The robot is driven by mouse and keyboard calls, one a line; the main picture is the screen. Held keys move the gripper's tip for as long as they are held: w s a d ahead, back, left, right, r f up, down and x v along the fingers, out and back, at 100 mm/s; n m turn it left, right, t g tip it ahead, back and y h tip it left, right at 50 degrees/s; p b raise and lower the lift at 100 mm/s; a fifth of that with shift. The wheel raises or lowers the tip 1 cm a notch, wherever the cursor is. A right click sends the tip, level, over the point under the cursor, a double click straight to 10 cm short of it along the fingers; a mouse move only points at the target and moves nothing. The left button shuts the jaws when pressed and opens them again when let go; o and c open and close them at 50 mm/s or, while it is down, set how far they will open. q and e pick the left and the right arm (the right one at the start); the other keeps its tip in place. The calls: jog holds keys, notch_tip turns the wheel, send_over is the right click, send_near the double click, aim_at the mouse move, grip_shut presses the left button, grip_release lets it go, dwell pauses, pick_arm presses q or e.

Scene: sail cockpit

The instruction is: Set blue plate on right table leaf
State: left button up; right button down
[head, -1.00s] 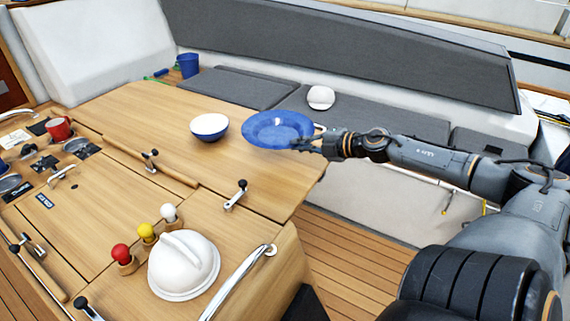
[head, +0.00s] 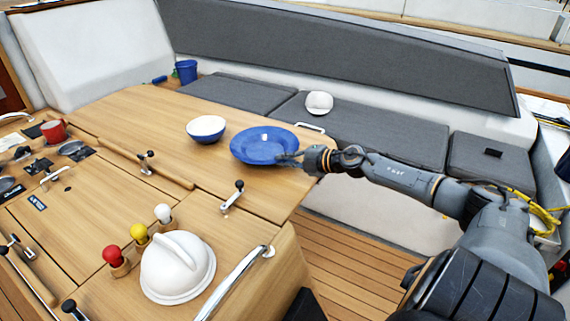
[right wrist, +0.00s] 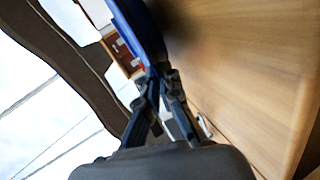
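The blue plate (head: 262,143) is over the right end of the wooden table leaf (head: 165,108), face up and nearly level. It is at the leaf's surface or just above it; I cannot tell if it touches. My right gripper (head: 288,158) is shut on the plate's near right rim. In the right wrist view the fingers (right wrist: 157,80) pinch the edge of the plate (right wrist: 140,28), with the wood surface (right wrist: 245,70) close beside it and a dark shadow under the plate. My left gripper is not in view.
A white-and-blue bowl (head: 206,129) stands just left of the plate. A blue mug (head: 187,71) is at the leaf's far end. A latch handle (head: 232,196) and a white dome-shaped cover (head: 177,268) are nearer. A white cap (head: 319,102) lies on the grey bench cushion.

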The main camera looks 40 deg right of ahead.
jog(key=shift+f, duration=0.65)
jog(key=shift+f, duration=0.2)
jog(key=c, duration=1.8)
grip_release()
